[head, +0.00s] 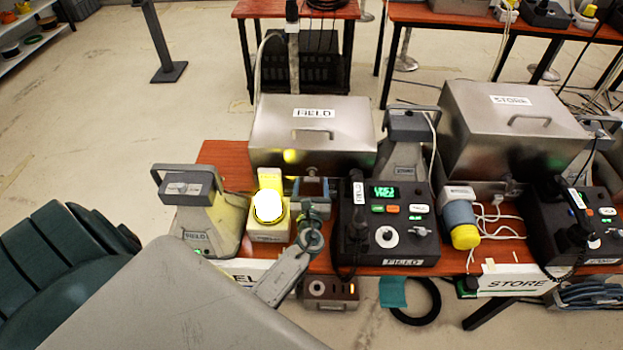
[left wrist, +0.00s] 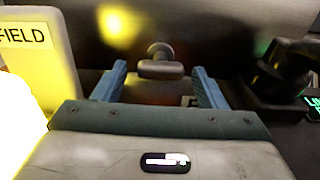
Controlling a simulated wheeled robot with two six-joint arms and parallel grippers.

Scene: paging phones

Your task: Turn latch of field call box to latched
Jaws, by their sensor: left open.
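The field call box (head: 270,132) is a brushed-metal box with a handled lid, labelled FIELD, on the red-brown table; its lid is down. Its latch shows in the left wrist view as a short metal T-handle (left wrist: 160,69) on the front face, its bar lying about level. My left gripper (head: 311,181) is in front of the box. In the left wrist view its blue fingers (left wrist: 158,82) are open, one on each side of the latch, with clear gaps to the bar. In the head view the gripper partly hides the latch. My right gripper is not in view.
A glowing yellow-white lamp (head: 268,207) stands close left of my gripper, and a black FIELD phone (head: 405,243) close right. A grey FIELD horn-shaped unit (head: 205,212) is farther left. The STORE box (head: 482,130) and STORE phone (head: 570,235) are at right.

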